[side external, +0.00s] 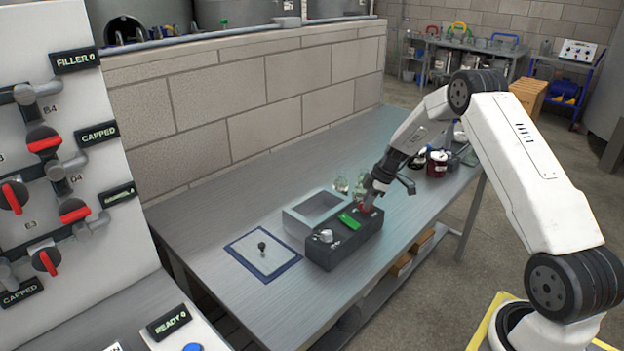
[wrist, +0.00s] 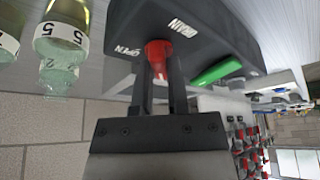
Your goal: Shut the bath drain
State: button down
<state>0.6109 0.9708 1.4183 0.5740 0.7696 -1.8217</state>
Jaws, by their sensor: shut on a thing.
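A dark control box (side external: 345,250) stands on the metal bench beside a grey open-topped bath (side external: 300,216). My gripper (side external: 367,204) is at the far right end of the box. In the wrist view my gripper (wrist: 158,78) is shut on a red drain handle (wrist: 158,50), one finger on each side. White lettering by it on the dark box (wrist: 205,45) reads DRAIN and OPEN. The handle's exact angle is hard to tell, and the bath's drain outlet is not visible.
Glass bottles (side external: 341,184) stand behind the box; one labelled 5 (wrist: 62,38) is close to my gripper. Dark red jars (side external: 436,164) stand farther along the bench. A valve panel (side external: 60,130) is at left.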

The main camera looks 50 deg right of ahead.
dwell(0.4)
jog(key=c, duration=0.6)
grip_release()
jog(key=shift+v, duration=3.9)
jog(key=shift+a, duration=0.1)
jog(key=s+a+r+m+g+h, duration=0.1)
jog(key=s+a+r+m, duration=0.1)
jog(key=a, duration=0.6)
jog(key=s+a+r+m+h, duration=0.1)
jog(key=s+a+m, duration=0.15)
jog(key=a, duration=0.45)
jog(key=s+a+m, duration=0.1)
jog(key=s+a, duration=0.3)
jog(key=s+a+m, duration=0.2)
jog(key=s+a, duration=0.2)
jog(key=s, duration=0.1)
jog(key=s+a+r+m+h, duration=0.1)
jog(key=s+a, duration=0.3)
jog(key=shift+s+a+m, duration=0.25)
jog(key=shift+s+a, duration=0.1)
